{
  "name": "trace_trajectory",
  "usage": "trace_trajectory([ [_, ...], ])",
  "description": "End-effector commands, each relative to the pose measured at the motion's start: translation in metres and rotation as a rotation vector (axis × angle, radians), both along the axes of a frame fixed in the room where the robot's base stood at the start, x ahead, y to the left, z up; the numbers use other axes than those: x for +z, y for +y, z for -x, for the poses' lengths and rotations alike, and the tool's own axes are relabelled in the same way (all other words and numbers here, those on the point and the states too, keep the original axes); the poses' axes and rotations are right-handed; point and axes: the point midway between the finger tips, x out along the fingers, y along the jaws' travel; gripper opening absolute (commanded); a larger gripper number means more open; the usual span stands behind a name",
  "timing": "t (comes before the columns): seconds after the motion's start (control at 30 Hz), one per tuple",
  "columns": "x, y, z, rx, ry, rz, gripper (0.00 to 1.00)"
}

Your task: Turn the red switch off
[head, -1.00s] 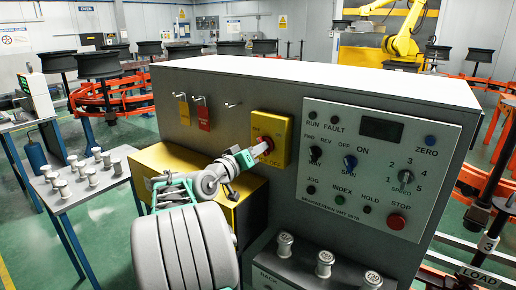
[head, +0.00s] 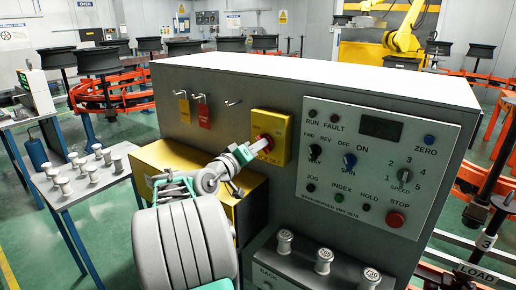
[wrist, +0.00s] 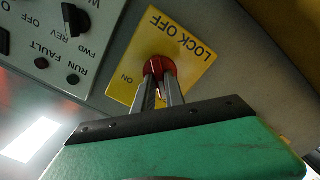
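The red switch (head: 264,142) is a round red knob on a yellow plate (head: 283,127) on the front of the grey cabinet. It also shows in the wrist view (wrist: 157,66), where the plate reads ON at lower left and LOCK OFF at upper right. My gripper (head: 258,147) reaches it from the lower left. In the wrist view its two dark fingers (wrist: 160,84) are close together at the knob, with a strip of red between them; they look closed on its handle. The fingers hide part of the knob, so its exact setting is hard to tell.
A control panel (head: 378,212) with knobs and buttons is right of the switch. A yellow tag (head: 184,108) and a red tag (head: 204,115) hang to the left. A yellow box (head: 165,160) sits beside the cabinet behind my arm. A rack with metal cylinders (head: 323,260) is below.

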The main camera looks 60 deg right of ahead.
Motion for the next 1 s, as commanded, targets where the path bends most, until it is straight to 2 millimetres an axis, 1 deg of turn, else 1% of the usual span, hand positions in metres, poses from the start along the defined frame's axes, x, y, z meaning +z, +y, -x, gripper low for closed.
trace_trajectory([
  [0.03, 0.001, 0.0, 0.0, -0.001, -0.001, 0.001, 0.19],
  [0.2, 0.0, 0.0, 0.0, -0.001, -0.001, -0.001, 0.33],
  [0.23, 0.0, 0.0, 0.0, -0.001, -0.001, -0.001, 0.35],
  [0.43, -0.001, 0.0, 0.0, -0.001, 0.0, -0.002, 0.35],
  [0.5, -0.001, 0.003, -0.001, 0.001, -0.001, -0.002, 0.35],
  [0.57, -0.002, 0.01, -0.002, 0.002, -0.001, -0.002, 0.35],
  [0.8, -0.004, 0.058, -0.011, 0.005, -0.001, -0.002, 0.35],
  [0.9, -0.002, 0.071, -0.012, 0.002, -0.001, -0.002, 0.35],
  [1.0, -0.002, 0.077, -0.013, 0.001, -0.001, -0.002, 0.35],
])
